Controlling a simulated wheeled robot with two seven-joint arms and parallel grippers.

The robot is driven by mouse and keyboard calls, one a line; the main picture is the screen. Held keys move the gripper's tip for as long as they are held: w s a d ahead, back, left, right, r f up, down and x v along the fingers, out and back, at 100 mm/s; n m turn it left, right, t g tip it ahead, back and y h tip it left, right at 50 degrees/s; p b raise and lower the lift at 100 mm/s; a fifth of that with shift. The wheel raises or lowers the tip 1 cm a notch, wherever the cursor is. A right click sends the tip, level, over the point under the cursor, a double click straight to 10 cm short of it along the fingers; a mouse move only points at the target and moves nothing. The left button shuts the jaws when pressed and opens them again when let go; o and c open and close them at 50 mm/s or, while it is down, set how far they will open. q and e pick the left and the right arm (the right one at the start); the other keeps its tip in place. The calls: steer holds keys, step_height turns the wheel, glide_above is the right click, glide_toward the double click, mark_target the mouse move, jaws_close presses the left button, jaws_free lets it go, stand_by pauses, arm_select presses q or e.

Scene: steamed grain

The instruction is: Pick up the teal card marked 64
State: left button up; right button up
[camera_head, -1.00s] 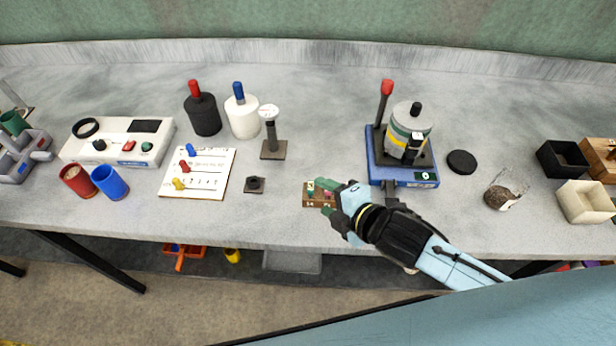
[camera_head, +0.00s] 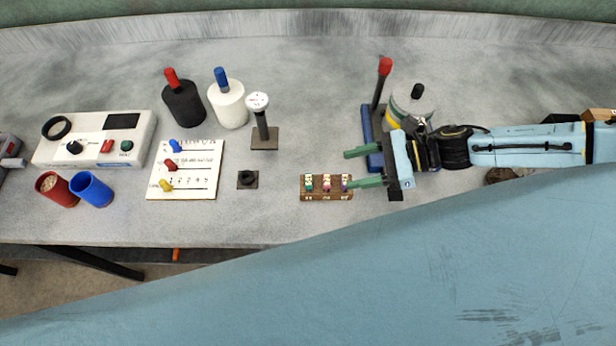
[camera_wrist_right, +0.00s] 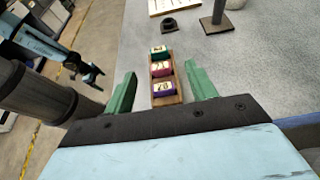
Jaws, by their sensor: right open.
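A small brown wooden rack (camera_head: 327,196) stands near the table's front edge and holds three cards in a row. The teal card (camera_head: 309,183) is at the left end, a pink card (camera_head: 328,185) is in the middle, and a purple card (camera_head: 346,182) is at the right end. The teal card is farthest away in the right wrist view (camera_wrist_right: 159,53); its number is too small to read. My right gripper (camera_head: 348,169) is open and empty, its fingers pointing left at the rack's right end. A dark jaw-like part of mine, apparently the left gripper (camera_wrist_right: 90,76), shows at the left.
A blue-based device (camera_head: 371,150) with a red-tipped post stands close behind my right gripper. A small black holder (camera_head: 247,179) and a post on a brown base (camera_head: 263,135) stand left of the rack. A white sheet with pegs (camera_head: 200,185) lies farther left.

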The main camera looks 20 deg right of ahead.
mark_target(310, 180)
steer(key=p+x, duration=0.1)
steer(key=x, duration=0.8)
steer(key=shift+s+f, duration=0.1)
steer(key=shift+s, duration=0.05)
steer(key=c, duration=1)
